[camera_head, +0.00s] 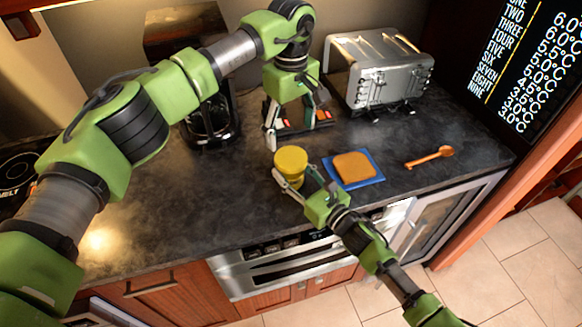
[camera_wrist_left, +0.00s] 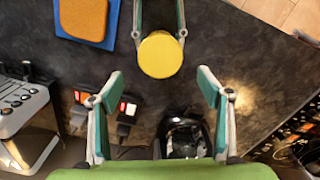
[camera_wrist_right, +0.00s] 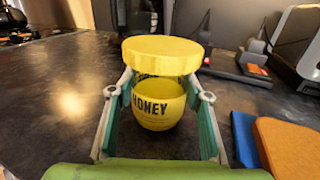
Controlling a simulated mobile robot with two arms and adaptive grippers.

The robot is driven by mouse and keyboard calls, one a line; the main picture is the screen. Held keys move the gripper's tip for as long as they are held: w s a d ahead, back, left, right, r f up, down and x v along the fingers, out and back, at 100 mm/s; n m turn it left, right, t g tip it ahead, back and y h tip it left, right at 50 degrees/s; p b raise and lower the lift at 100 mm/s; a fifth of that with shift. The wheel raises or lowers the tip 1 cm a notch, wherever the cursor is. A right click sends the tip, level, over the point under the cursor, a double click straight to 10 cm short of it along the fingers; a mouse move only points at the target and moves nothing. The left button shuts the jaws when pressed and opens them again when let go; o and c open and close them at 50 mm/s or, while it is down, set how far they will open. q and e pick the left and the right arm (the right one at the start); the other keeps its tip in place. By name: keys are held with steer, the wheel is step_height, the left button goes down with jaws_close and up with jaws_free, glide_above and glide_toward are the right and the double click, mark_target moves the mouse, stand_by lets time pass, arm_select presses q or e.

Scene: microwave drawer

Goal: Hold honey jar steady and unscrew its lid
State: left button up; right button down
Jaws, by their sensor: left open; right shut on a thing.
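The honey jar (camera_wrist_right: 158,108) stands upright on the dark counter, with "HONEY" lettering facing the right wrist camera. Its wide yellow lid (camera_head: 291,160) sits on top; the lid also shows from above in the left wrist view (camera_wrist_left: 160,55). My right gripper (camera_wrist_right: 160,98) is shut on the jar, one finger on each side of the body below the lid. My left gripper (camera_head: 291,128) is open and empty, pointing down, behind the jar and apart from the lid. In the left wrist view the lid lies beyond its spread fingertips (camera_wrist_left: 161,82).
A bread slice (camera_head: 354,165) on a blue board (camera_head: 372,179) lies right of the jar. A wooden spoon (camera_head: 430,157) lies farther right. A toaster (camera_head: 375,75), a coffee maker (camera_head: 210,125) and a dark device with red lights (camera_head: 321,115) stand behind. The counter's left front is clear.

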mark_target(291, 157)
arm_select(q)
steer(key=m, duration=0.5)
steer(key=shift+m, duration=0.4)
steer(key=m, duration=0.2)
steer(key=shift+m, duration=0.3)
steer(key=shift+f, duration=0.15)
steer(key=shift+m, duration=0.3)
step_height(291, 157, down, 8)
steer(key=shift+r, duration=0.15)
steer(key=c, duration=1.2)
steer(key=shift+c, duration=0.2)
